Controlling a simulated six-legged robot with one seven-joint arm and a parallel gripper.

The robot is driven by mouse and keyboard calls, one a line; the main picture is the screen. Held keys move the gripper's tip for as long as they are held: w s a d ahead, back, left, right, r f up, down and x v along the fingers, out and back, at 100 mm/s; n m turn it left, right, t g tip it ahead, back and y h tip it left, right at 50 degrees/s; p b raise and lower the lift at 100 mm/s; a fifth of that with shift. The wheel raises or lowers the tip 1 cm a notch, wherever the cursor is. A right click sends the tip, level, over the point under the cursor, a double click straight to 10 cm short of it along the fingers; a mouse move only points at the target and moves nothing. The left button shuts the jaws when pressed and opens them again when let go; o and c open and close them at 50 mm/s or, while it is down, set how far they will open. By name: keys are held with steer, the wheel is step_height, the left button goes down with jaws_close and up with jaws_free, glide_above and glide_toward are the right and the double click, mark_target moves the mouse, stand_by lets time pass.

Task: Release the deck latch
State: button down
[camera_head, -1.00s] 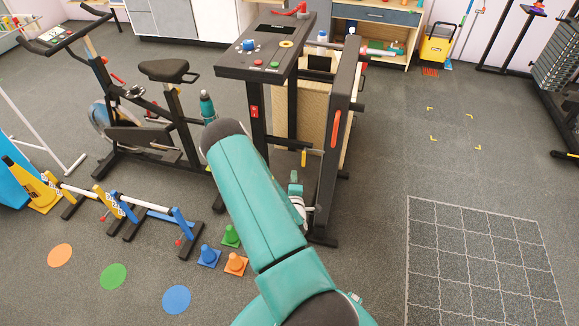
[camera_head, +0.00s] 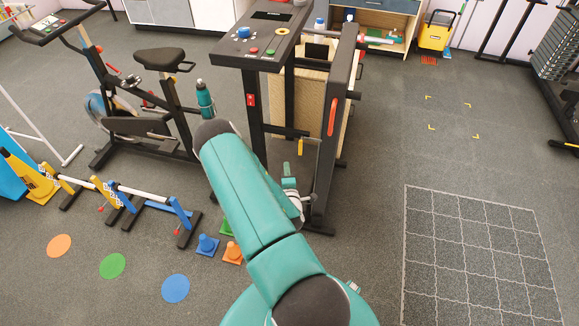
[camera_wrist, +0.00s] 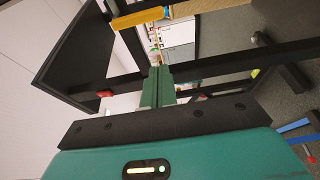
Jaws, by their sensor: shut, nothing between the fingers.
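A folded treadmill stands ahead with its deck upright, a beige panel (camera_head: 312,92) in a black frame. A small yellow lever (camera_head: 300,147) hangs from a dark crossbar between the uprights; it looks like the deck latch. An orange-red handle (camera_head: 332,117) is on the black side rail. My gripper (camera_head: 287,170) is low in front of the treadmill, just below the yellow lever in the picture, apparently apart from it. In the wrist view my green fingers (camera_wrist: 158,82) are together and empty. A yellow bar (camera_wrist: 140,17) shows beyond them at the top.
The treadmill console (camera_head: 262,38) overhangs at upper left. An exercise bike (camera_head: 150,120) and low hurdles (camera_head: 150,200) stand left. The floor to the right, with a white grid (camera_head: 470,250), is clear.

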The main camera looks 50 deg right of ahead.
mark_target(301, 145)
steer(key=x, duration=0.8)
steer(key=shift+s+d, duration=0.4)
steer(key=shift+s, duration=0.45)
steer(key=shift+s+d, duration=0.35)
steer(key=shift+s, duration=0.5)
steer(key=shift+s+d+n, duration=0.15)
steer(key=shift+s+n, duration=0.2)
steer(key=shift+n, duration=0.45)
steer(key=shift+s+d+r+n+g+y, duration=0.1)
steer(key=shift+s+d+n+g+y, duration=0.3)
steer(key=shift+n, duration=0.65)
steer(key=shift+s+d+r+n+g, duration=0.1)
steer(key=shift+s+n+g, duration=0.5)
steer(key=shift+n, duration=0.5)
steer(key=shift+s+d+r+n+g+y, duration=0.15)
steer(key=shift+s+n+g, duration=0.35)
steer(key=shift+n, duration=0.55)
steer(key=shift+s+d, duration=0.1)
